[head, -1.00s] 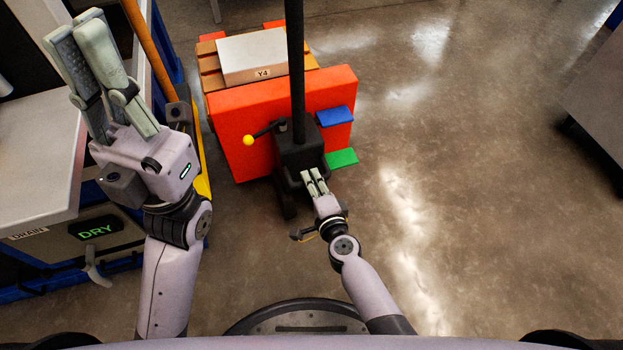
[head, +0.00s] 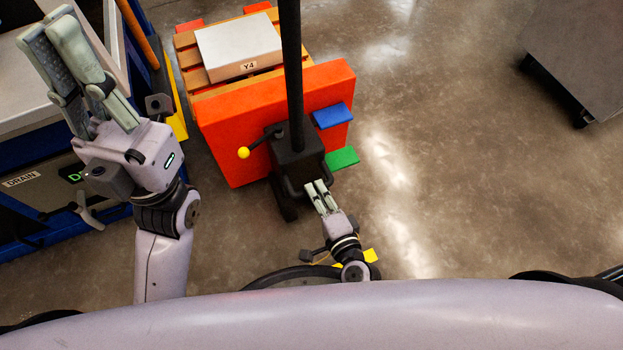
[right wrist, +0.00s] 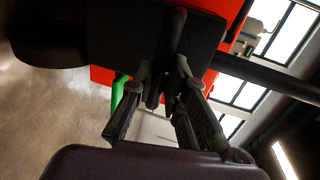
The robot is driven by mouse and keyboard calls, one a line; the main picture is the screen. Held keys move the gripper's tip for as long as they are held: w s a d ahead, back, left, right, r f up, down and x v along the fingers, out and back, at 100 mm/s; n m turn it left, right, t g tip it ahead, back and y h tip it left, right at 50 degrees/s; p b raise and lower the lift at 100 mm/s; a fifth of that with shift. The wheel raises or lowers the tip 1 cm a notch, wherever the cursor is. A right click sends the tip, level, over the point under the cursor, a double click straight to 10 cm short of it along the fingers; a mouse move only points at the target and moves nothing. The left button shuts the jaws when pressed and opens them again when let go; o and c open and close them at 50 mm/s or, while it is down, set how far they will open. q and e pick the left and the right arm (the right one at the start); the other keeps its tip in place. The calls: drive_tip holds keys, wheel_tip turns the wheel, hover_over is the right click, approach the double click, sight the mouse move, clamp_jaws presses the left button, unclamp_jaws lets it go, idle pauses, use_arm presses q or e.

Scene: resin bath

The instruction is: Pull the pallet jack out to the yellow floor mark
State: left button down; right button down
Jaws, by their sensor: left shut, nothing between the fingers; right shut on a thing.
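My right gripper (head: 318,188) is shut on the black bar at the jack's near side. In the right wrist view the fingers (right wrist: 165,95) close around a dark bar. A yellow patch (head: 371,256), seemingly the floor mark, shows on the floor beside my right wrist, partly hidden by the arm. My left gripper (head: 47,24) is shut and empty, raised at the left.
The jack carries a wooden pallet (head: 190,60) with a grey box (head: 240,45) labelled Y4. A blue-framed bath unit with a DRAIN label (head: 21,179) stands at the left. A grey cabinet (head: 585,50) stands at the upper right. The floor between is clear.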

drive_tip(key=f+v, duration=0.2)
drive_tip(key=v, duration=1.2)
drive_tip(key=shift+s+f, duration=0.3)
drive_tip(key=shift+f, duration=0.5)
drive_tip(key=c, duration=1.7)
unclamp_jaws()
drive_tip(key=shift+o, duration=0.7)
drive_tip(key=shift+w+r, duration=0.15)
drive_tip(key=v, duration=1.2)
drive_tip(key=shift+r, duration=0.1)
